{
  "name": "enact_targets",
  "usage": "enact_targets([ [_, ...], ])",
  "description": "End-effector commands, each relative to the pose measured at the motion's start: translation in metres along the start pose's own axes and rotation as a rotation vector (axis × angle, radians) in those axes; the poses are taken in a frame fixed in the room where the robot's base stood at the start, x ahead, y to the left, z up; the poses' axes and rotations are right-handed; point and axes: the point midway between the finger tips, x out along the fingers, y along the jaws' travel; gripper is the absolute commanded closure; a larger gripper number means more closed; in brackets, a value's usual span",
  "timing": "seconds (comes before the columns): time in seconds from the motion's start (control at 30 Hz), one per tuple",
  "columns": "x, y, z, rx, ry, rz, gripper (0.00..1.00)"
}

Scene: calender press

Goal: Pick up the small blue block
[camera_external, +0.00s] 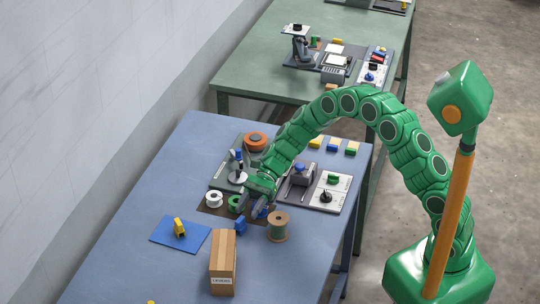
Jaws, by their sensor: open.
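A small blue block (240,225) rests on the blue-grey table (150,190), just left of a wooden spool. Another small blue piece (263,213) shows right under my gripper, partly hidden by it. My green gripper (252,208) points down over the table beside these pieces, its fingers apart. It is above and to the right of the first blue block. I see nothing held in it. The exact gap between the fingers and the blue piece cannot be made out.
A cardboard box (222,264) stands at the front; the wooden spool (278,226) is close right of my gripper. A yellow piece (179,228) sits on a blue mat (161,236). White (214,199) and orange (256,141) spools stand nearby. The table's left front is mostly clear.

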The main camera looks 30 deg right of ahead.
Motion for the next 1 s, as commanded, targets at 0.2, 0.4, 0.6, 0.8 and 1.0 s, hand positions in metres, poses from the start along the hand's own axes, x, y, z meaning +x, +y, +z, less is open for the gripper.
enact_targets([
  [0.2,0.014,-0.001,0.002,0.000,-0.001,0.002,0.51],
  [0.4,0.042,-0.003,0.005,0.000,-0.002,0.005,0.51],
  [0.6,0.054,-0.004,0.005,0.000,-0.002,0.001,0.51],
  [0.8,0.053,-0.004,0.006,-0.001,-0.002,0.000,0.57],
  [1.0,0.053,-0.004,0.006,-0.001,-0.001,0.000,0.88],
])
